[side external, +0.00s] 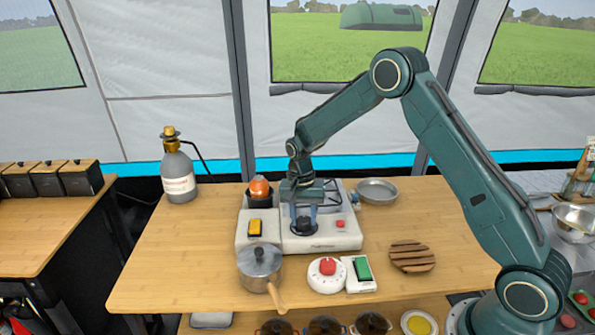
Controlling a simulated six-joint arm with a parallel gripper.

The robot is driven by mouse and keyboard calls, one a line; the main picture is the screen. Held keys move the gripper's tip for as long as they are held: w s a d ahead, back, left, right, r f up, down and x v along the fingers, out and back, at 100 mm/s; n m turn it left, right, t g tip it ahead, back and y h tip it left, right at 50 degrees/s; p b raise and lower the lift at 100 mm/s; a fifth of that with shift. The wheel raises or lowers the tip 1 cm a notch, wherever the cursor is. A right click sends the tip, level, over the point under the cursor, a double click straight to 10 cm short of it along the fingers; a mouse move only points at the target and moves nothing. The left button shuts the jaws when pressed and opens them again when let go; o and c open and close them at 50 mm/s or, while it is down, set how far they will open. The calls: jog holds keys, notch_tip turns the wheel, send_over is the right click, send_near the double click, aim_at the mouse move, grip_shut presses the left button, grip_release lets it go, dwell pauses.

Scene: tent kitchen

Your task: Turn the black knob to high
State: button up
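The black knob (304,226) sits on the front part of the white camp stove (333,242), left of a small red button (340,224). My gripper (303,216) points straight down over the knob. Its two fingers are apart, and their tips reach down to the knob, one on the left and one on the right. I cannot tell whether they press on it or stand open around it. The knob's setting marks are too small to read, and the gripper partly hides the knob's top.
A yellow switch (255,228) and an orange-topped burner (260,191) are left of the knob. A lidded pot (260,264), a red-button timer (327,272) and a green-screened device (361,270) stand in front. A pan (376,190) and wooden trivet (411,256) are to the right.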

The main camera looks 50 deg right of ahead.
dwell(0.4)
jog(key=n, duration=1.3)
jog(key=shift+n+t, duration=0.4)
dwell(0.3)
jog(key=o, duration=1)
jog(key=shift+s, duration=0.1)
jog(key=shift+r, duration=0.15)
